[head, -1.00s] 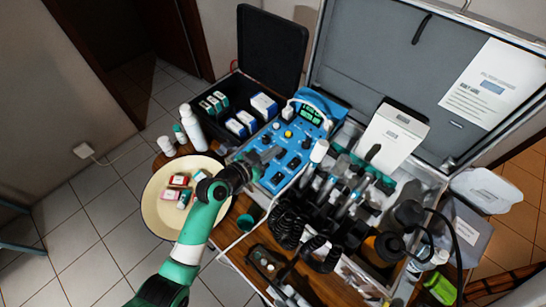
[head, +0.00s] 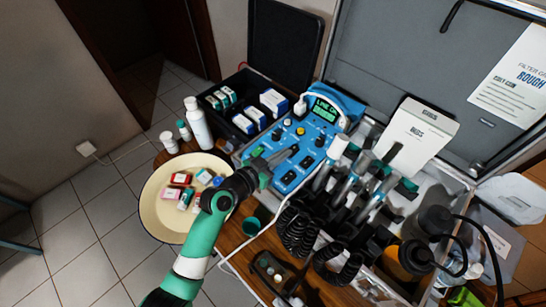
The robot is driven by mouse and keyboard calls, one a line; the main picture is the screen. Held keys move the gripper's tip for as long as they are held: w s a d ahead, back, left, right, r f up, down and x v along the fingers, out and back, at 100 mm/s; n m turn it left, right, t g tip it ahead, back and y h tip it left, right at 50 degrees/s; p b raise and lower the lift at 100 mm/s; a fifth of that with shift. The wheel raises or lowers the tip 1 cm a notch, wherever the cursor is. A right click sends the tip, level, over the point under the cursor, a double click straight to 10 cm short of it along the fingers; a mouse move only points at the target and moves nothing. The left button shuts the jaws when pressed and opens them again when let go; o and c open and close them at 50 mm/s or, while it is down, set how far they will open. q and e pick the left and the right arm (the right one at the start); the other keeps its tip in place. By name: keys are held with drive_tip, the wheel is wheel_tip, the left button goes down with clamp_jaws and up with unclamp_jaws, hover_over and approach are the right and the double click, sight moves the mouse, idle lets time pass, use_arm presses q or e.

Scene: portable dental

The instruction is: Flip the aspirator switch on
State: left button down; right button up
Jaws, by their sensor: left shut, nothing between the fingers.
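The blue control panel (head: 314,139) stands in the middle of the head view, with a lit green display, knobs and several dark rocker switches (head: 290,177). I cannot read which switch is the aspirator's. My left gripper (head: 268,165) is shut and empty, at the panel's lower left part, over or close to its switches. I cannot tell whether its tips touch a switch. The gripper hides part of the panel's left side. My right gripper is not in view.
A cream round tray (head: 153,211) with small boxes lies left of my arm. White bottles (head: 197,123) stand behind it. Handpieces with coiled black hoses (head: 298,229) crowd the right of the panel. An open case lid (head: 420,60) rises behind.

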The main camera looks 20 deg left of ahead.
use_arm(q)
drive_tip(key=shift+r, duration=0.15)
drive_tip(key=r+p, duration=0.2)
drive_tip(key=r, duration=0.1)
drive_tip(key=r+p, duration=0.1)
drive_tip(key=p, duration=0.1)
drive_tip(key=shift+s+a+r, duration=0.1)
drive_tip(key=shift+s+r, duration=0.15)
drive_tip(key=f+p+v, duration=0.1)
drive_tip(key=f+v, duration=0.1)
drive_tip(key=v, duration=0.8)
drive_tip(key=shift+s, duration=0.15)
drive_tip(key=shift+a+f, duration=0.1)
